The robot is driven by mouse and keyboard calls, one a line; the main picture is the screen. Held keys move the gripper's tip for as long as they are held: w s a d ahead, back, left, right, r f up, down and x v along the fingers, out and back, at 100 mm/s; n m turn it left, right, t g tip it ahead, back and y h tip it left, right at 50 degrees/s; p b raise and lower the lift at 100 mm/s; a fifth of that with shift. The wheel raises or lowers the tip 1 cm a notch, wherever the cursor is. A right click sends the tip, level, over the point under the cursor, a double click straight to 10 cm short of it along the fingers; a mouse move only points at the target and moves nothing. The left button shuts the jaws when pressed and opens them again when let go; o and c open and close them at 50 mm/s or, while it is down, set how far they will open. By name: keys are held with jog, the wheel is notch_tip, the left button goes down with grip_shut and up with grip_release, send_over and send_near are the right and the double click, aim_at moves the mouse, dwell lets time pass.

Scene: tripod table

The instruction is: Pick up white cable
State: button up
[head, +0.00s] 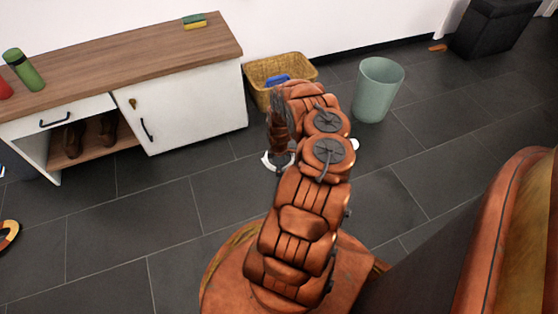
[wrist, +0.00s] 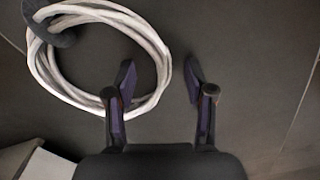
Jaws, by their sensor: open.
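The white cable (wrist: 72,97) lies in a round coil on the dark floor, at the upper left of the wrist view. A dark grey piece (wrist: 55,25) sits across its upper left side. My gripper (wrist: 159,76) is open above the floor. Its left finger overlaps the right side of the coil in the picture, and its right finger is over bare tile to the right. I cannot tell the height between fingers and cable. In the head view a white curved part, likely the cable (head: 268,162), shows below my wrist; my arm hides the rest.
A wood-topped white cabinet (head: 195,110) stands at the left, with a green bottle (head: 24,70) and a sponge (head: 194,21) on top. A wicker basket (head: 262,72) and a grey-green bin (head: 378,90) stand behind my arm. The tiled floor at left is mostly clear.

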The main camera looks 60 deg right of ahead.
grip_shut()
dwell(0.3)
jog(key=shift+r, duration=0.2)
